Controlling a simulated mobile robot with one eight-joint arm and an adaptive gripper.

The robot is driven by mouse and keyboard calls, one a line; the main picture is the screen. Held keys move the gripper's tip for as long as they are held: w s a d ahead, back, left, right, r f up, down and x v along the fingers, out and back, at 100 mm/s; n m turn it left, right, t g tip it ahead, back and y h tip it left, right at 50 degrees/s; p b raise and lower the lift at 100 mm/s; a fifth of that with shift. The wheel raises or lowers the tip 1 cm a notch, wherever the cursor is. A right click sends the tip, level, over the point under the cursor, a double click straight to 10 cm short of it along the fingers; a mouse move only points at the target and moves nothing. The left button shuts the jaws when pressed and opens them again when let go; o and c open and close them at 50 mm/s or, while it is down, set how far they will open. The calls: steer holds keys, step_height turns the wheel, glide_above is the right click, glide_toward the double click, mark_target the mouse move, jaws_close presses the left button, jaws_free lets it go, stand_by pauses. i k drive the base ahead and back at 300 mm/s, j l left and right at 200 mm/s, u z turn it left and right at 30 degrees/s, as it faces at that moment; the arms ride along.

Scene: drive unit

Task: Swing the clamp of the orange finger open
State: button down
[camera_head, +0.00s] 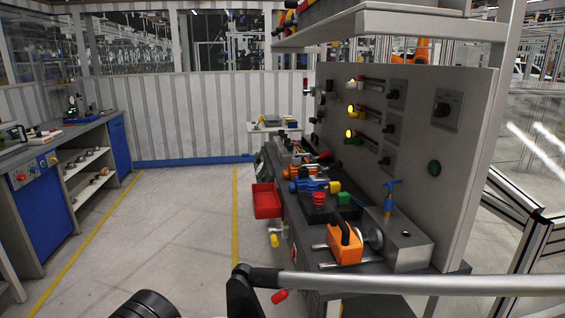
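A bulky orange part (345,243) with a dark bar across its top sits at the near end of the workbench, against a silver shaft and disc. A smaller orange part (292,172) lies further back on the bench, beside a blue part (308,186). I cannot tell for sure which of these is the orange finger, and no clamp can be made out clearly at this size. I cannot make out my gripper or its fingertips. Dark rounded parts and a silver tube, probably my own arm, cross the bottom of the view.
A grey panel (467,165) with knobs and yellow lamps rises behind the workbench. A metal box (404,249) with a blue T-handle stands at its near end. A red bin (266,201) hangs at its left side. The floor (180,225) on the left is clear.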

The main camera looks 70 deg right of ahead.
mark_target(324, 154)
steer(key=i+l+z, duration=0.15)
steer(key=i+z, duration=0.65)
steer(key=i+j+z, duration=0.15)
steer(key=i+z, duration=0.2)
steer(key=i, duration=0.15)
steer(key=i+j+z, duration=0.25)
steer(key=i+z, duration=0.15)
steer(key=i+l+z, duration=0.2)
steer(key=i+z, duration=1.1)
steer(key=i+j+z, duration=0.3)
steer(key=i+z, duration=0.15)
steer(key=i+l+z, duration=0.15)
steer(key=i+l, duration=0.1)
